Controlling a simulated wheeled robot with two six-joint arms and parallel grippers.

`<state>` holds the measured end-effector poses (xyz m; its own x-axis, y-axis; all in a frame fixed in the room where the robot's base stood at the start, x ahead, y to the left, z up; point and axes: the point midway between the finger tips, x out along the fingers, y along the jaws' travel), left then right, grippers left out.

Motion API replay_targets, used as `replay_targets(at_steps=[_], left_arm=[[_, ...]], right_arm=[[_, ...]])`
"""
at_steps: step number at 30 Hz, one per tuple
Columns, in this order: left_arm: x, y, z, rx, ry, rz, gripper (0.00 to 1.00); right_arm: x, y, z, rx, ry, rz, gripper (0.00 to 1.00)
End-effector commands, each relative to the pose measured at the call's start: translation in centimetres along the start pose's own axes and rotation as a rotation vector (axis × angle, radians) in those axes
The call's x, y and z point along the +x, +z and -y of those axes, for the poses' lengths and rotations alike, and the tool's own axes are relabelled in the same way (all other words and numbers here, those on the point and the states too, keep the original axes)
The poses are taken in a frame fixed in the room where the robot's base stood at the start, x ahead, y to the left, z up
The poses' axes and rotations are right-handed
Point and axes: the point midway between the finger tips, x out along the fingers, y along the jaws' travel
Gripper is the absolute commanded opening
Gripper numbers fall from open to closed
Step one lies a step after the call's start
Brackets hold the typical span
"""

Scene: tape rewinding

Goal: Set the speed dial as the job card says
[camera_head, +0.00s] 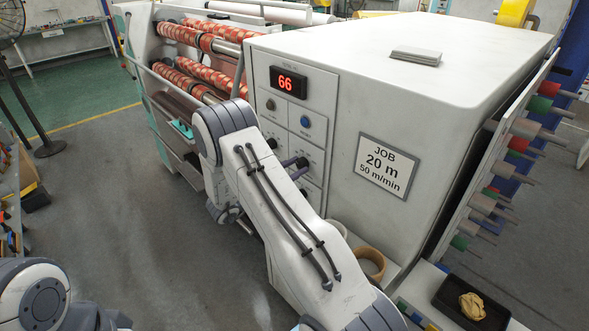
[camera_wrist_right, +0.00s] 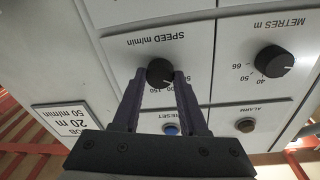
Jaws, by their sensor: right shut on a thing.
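The job card (camera_head: 388,167) on the white machine's side reads "JOB 20 m 50 m/min"; it also shows upside down in the right wrist view (camera_wrist_right: 62,118). The black speed dial (camera_wrist_right: 160,72), labelled "SPEED m/min", sits on the grey panel. My right gripper (camera_wrist_right: 161,78) is shut on this dial, one finger on each side. Its pointer setting is not readable, and the scale numbers are partly covered by the fingers. In the head view my right gripper (camera_head: 294,163) shows small against the panel, partly behind my arm. My left gripper is out of view.
The black metres dial (camera_wrist_right: 274,61) is beside the speed dial. The blue reset button (camera_wrist_right: 171,129) is close to my fingers, and the dark alarm knob (camera_wrist_right: 245,125) is farther over. A red display (camera_head: 288,83) reads 66. Tape rolls (camera_head: 372,262) stand by the machine's foot.

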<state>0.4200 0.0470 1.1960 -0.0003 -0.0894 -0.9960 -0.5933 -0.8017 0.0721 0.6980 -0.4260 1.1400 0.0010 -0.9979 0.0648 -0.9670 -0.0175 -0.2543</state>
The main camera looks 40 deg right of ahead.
Motion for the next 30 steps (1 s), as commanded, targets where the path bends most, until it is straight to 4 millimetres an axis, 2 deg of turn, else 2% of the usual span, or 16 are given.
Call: replay_targets(at_steps=[13,14,15,16,26,30], left_arm=[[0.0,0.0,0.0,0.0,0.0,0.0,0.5],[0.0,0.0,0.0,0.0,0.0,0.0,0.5],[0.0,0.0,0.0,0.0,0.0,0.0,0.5],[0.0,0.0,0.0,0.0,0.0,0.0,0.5],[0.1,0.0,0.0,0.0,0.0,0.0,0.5],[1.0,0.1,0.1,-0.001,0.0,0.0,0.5]], right_arm=[[0.0,0.0,-0.1,-0.014,-0.001,0.0,0.0],[0.0,0.0,-0.1,-0.014,-0.001,0.0,0.5],[0.0,0.0,-0.1,-0.014,-0.001,0.0,0.65],[0.0,0.0,0.0,-0.013,-0.001,0.0,0.72],[-0.2,0.1,0.0,-0.011,-0.002,0.0,0.72],[-1.6,0.3,0.0,-0.01,-0.005,0.0,0.72]])
